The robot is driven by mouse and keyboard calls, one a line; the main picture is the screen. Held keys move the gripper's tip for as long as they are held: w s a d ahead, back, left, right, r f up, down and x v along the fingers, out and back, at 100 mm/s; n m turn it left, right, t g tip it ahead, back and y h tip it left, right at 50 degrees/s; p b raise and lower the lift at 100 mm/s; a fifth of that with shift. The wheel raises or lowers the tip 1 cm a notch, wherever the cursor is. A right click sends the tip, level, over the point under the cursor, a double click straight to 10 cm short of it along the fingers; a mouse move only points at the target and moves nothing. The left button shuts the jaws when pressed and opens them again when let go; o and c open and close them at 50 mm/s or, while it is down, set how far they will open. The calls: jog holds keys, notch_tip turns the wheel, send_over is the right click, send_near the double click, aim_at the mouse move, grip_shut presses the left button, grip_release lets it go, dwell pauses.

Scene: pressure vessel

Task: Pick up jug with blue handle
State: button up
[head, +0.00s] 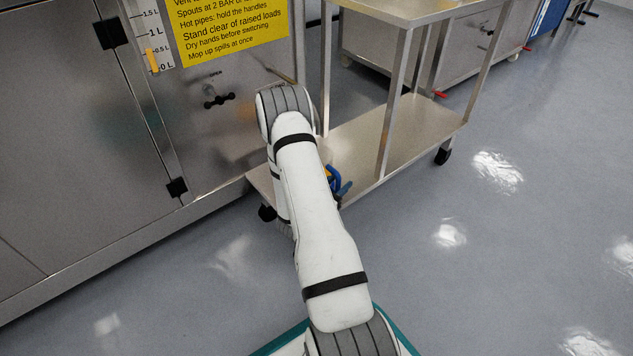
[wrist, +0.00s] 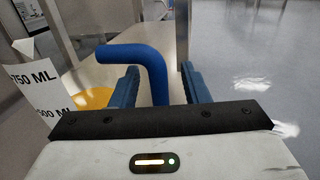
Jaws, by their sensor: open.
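The jug (wrist: 38,80) shows at the left edge of the wrist view, with a white panel marked 750 ML and 500 ML and orange-yellow contents. Its blue handle (wrist: 135,52) bends from a horizontal top bar down into an upright grip. My gripper (wrist: 159,70) is open, with one blue finger on each side of the upright grip. Contact with the grip is not clear. In the head view my arm hides most of the jug; a small patch of blue and yellow shows beside the arm, where handle and fingers cannot be told apart.
A steel trolley (head: 415,140) with a lower shelf and upright posts stands around the jug area. A steel vessel cabinet (head: 90,130) with a yellow sign (head: 230,30) is at the left. The grey floor (head: 500,260) to the right is clear.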

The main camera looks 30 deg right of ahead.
jog(key=shift+d, duration=0.1)
jog(key=shift+c, duration=0.2)
grip_shut()
